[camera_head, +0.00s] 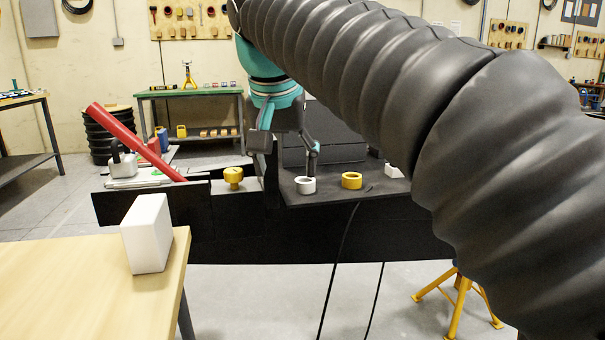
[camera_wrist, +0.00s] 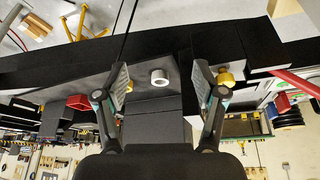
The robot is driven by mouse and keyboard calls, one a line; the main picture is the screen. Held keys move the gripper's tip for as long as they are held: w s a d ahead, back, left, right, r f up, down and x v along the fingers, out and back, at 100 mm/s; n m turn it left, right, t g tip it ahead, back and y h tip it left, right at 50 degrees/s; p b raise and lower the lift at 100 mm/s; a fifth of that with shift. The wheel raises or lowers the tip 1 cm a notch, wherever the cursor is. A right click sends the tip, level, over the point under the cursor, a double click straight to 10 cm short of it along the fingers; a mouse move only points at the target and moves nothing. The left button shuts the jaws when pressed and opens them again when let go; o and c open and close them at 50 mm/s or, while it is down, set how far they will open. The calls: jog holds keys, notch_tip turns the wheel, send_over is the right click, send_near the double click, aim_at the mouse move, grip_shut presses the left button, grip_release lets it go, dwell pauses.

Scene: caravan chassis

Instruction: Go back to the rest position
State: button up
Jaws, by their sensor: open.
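My gripper (camera_head: 286,168) is open, with its fingers spread and nothing between them. In the head view it hangs by the black chassis (camera_head: 300,235), pointing down. A white ring (camera_head: 305,185) sits on the chassis plate close to the right finger; whether they touch is unclear. In the wrist view the open gripper (camera_wrist: 163,78) frames the white ring (camera_wrist: 159,76) beyond the fingertips. A yellow ring (camera_head: 351,180) lies to its right on the plate. A yellow knob (camera_head: 233,177) stands on the chassis left of the gripper. My dark ribbed arm fills the upper right.
A wooden table (camera_head: 85,275) with an upright white block (camera_head: 146,233) is at the front left. A red bar (camera_head: 135,140) slants up behind the chassis's left end. A yellow stand (camera_head: 457,300) is at the lower right. Dark cables hang in front of the chassis.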

jog(key=s+d+f, duration=0.8)
jog(key=d+f, duration=0.1)
jog(key=f, duration=0.4)
jog(key=s+d+f+n+t+p, duration=0.1)
jog(key=s+d+f, duration=0.8)
jog(key=f, duration=0.3)
jog(key=shift+s+d+f+y, duration=0.25)
jog(key=shift+s+f+y, duration=0.05)
jog(key=shift+f+y, duration=0.1)
